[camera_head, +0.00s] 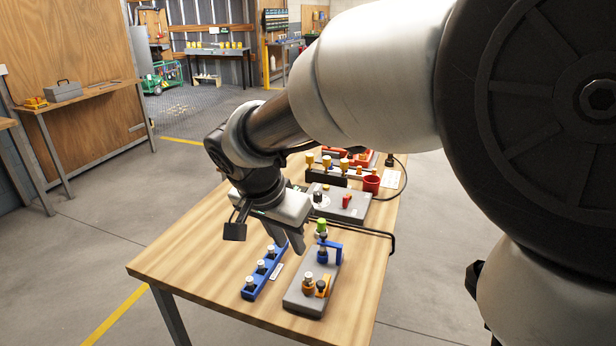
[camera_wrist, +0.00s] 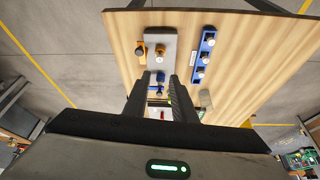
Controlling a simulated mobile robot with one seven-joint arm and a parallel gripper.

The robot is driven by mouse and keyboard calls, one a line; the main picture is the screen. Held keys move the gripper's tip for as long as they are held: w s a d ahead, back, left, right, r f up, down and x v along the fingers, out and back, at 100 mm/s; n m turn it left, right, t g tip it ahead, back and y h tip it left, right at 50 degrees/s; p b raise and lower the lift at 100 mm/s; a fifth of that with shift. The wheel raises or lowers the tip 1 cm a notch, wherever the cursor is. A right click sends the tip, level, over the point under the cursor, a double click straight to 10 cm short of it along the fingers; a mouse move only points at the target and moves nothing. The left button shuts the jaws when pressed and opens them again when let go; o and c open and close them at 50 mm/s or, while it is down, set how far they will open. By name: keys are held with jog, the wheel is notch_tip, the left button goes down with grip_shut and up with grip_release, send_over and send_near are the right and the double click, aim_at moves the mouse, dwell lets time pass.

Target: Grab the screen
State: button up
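My gripper (camera_head: 290,243) points down above the wooden table (camera_head: 190,250), beside the grey block and the blue rack. In the wrist view its two fingers (camera_wrist: 161,82) stand apart, with no object clearly held between them. A grey block (camera_head: 300,296) carries an orange-brown fitting (camera_head: 308,281) and a blue bracket (camera_head: 334,246). A green-topped piece (camera_head: 322,227) stands at the bracket. The blue rack (camera_head: 252,292) holds several small white-topped pieces (camera_head: 261,267). I cannot tell which small part is the screen.
Behind my gripper are another grey block (camera_head: 352,209), a red cup (camera_head: 371,184) and a dark rack of yellow-topped pieces (camera_head: 326,176). A black bent rod (camera_head: 368,233) lies near the right edge. The table's front left is clear.

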aim_at(308, 276)
jog(key=x, duration=1.7)
jog(key=shift+w+d+b, duration=0.1)
jog(key=shift+w+b, duration=0.05)
jog(key=shift+b, duration=0.2)
jog(key=shift+c, duration=0.3)
grip_shut()
